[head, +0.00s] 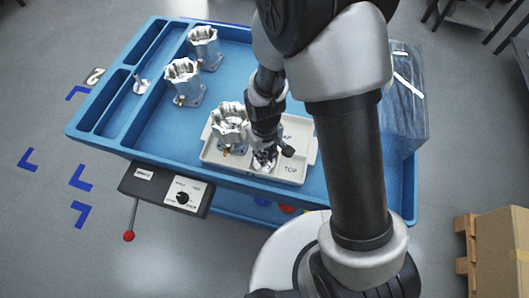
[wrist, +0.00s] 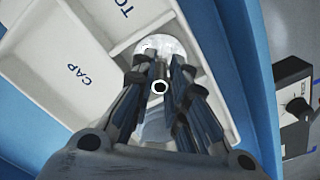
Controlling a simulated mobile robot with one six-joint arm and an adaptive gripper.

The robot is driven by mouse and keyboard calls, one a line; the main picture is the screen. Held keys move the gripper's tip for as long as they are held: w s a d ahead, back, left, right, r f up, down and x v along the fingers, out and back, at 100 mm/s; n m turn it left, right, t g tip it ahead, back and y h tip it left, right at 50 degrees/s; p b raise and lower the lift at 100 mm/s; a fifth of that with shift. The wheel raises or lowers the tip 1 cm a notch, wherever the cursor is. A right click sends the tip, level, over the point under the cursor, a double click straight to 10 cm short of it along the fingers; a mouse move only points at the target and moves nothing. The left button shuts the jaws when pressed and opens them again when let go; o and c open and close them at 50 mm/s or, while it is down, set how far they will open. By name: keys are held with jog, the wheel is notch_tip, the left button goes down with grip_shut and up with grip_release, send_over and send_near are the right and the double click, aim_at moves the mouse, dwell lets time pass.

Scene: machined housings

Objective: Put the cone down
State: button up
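The cone (head: 264,160) is a shiny silver piece with a round flange at the front of the light grey tray (head: 230,164). In the wrist view the cone (wrist: 160,87) shows its hollow tip toward the camera, its bright flange beyond. My gripper (wrist: 159,72) points down over it, with one dark finger close on each side of the cone, and appears closed on it. In the head view my gripper (head: 266,150) partly hides the cone. Whether the flange rests on the tray floor is hard to tell.
A machined housing (head: 229,126) stands at the tray's left. Two more housings (head: 184,82) (head: 204,47) stand farther back on the blue bench (head: 140,135). A control box (head: 182,194) hangs at the bench's front.

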jog(key=shift+o, duration=1.4)
notch_tip(320, 180, up, 13)
jog(key=p, duration=0.5)
notch_tip(320, 180, up, 14)
jog(key=m+t, duration=0.2)
send_over(265, 153)
jog(key=s+d, duration=0.4)
jog(key=d, duration=0.2)
jog(key=s+d+r+m+t, duration=0.2)
jog(key=s+d+r+m, duration=0.1)
jog(key=s+r, duration=0.5)
jog(key=shift+s+d+t, duration=0.3)
jog(key=shift+s+d, duration=0.55)
jog(key=shift+r, duration=0.1)
